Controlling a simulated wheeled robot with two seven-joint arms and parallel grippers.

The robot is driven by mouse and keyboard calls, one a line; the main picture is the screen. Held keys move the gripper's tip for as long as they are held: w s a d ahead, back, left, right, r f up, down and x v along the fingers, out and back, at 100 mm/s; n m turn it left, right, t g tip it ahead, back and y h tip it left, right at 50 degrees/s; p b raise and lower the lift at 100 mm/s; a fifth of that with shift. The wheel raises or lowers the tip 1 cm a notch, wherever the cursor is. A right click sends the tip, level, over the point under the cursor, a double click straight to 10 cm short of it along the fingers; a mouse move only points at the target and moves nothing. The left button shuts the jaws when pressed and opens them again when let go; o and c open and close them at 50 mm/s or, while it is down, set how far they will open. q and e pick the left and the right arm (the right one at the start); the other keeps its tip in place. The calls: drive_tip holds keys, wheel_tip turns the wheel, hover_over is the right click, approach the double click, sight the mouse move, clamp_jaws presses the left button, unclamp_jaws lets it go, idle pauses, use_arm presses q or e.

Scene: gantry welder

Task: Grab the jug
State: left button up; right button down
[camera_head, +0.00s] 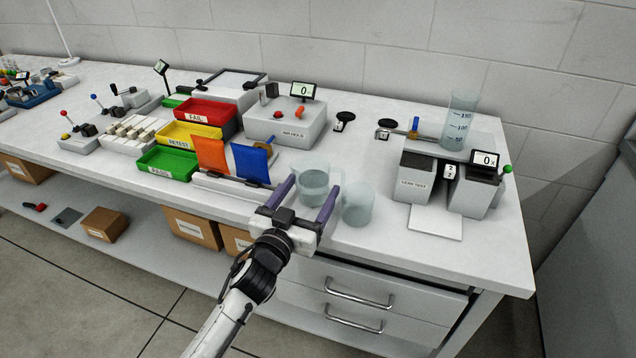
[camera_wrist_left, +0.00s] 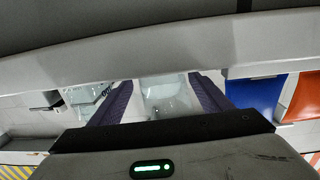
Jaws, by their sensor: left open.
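Two clear, see-through vessels stand upright near the front edge of the bench. The wider one, which looks like the jug (camera_head: 314,174), is partly behind my fingers; a narrower clear vessel (camera_head: 357,205) stands just right of it. My left gripper (camera_head: 312,187) is open, with its purple fingers on either side of the jug's near part. In the left wrist view the jug (camera_wrist_left: 165,95) shows between the fingers, and the other vessel (camera_wrist_left: 84,97) is to the left. Whether a finger touches the glass, I cannot tell. My right gripper is not in view.
An orange flag panel (camera_head: 211,153) and a blue flag panel (camera_head: 250,163) stand left of the jug. A leak-test unit (camera_head: 415,178) carrying a tall graduated cylinder (camera_head: 460,118) stands to the right. Red (camera_head: 205,116), yellow and green bins are further left.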

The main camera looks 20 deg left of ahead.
use_arm(q)
drive_tip(key=c, duration=1.3)
drive_tip(key=shift+r, duration=0.2)
